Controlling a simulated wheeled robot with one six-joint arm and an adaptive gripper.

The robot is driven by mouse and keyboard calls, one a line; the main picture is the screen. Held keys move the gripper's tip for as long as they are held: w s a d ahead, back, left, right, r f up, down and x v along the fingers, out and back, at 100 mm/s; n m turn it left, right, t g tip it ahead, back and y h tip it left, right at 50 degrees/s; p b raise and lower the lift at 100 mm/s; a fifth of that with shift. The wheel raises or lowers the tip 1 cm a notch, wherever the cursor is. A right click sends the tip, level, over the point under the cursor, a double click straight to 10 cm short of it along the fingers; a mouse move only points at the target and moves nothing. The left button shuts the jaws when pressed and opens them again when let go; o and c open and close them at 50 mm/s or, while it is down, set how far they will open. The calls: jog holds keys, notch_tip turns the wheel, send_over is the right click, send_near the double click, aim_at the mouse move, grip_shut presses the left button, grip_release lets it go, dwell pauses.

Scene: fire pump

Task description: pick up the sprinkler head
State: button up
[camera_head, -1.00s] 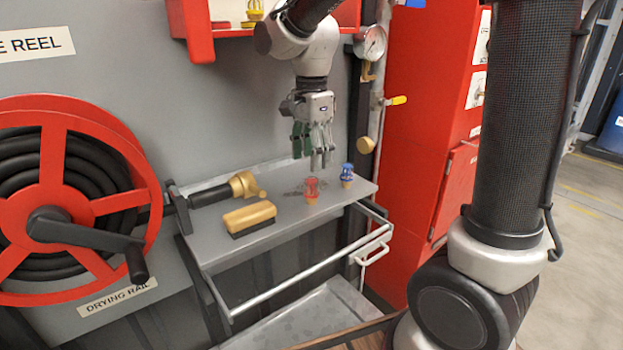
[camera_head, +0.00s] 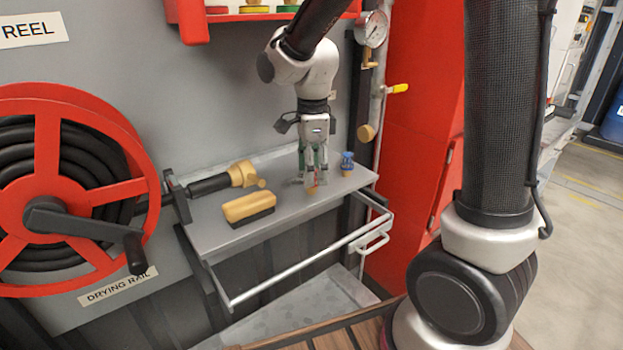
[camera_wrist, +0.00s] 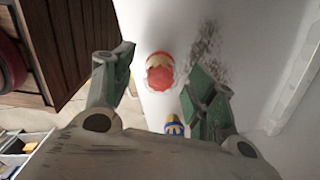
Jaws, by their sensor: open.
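A small red sprinkler head with a brass-coloured base (camera_head: 311,190) stands on the grey shelf (camera_head: 215,238), mostly hidden behind my fingers in the head view. In the wrist view the red head (camera_wrist: 160,73) shows from above, between the two finger pads. A blue sprinkler head (camera_head: 347,160) with a brass-coloured base stands just to its right; it also shows in the wrist view (camera_wrist: 174,127), below the red one. My gripper (camera_head: 311,181) points down at the red head, open, with its green-padded fingers on either side. I cannot tell whether a finger touches it.
A yellow brush-like block (camera_head: 249,207) and a brass-ended black nozzle (camera_head: 225,180) lie left on the shelf. A rail (camera_head: 305,262) runs along the front. The hose reel (camera_head: 60,190) stands left, a gauge and pipe right. A red shelf (camera_head: 195,30) hangs above.

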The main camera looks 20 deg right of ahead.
jog(key=shift+f, duration=0.25)
jog(key=c, duration=1.2)
jog(key=shift+o, duration=0.2)
jog(key=shift+r, duration=0.15)
jog(key=shift+r, duration=0.3)
jog(key=r, duration=0.2)
jog(key=shift+s+r, duration=0.2)
jog(key=shift+r, duration=0.2)
jog(key=s+d, duration=0.2)
jog(key=s, duration=0.6)
jog(key=s+d, duration=0.3)
jog(key=s, duration=0.6)
jog(key=shift+d, duration=0.3)
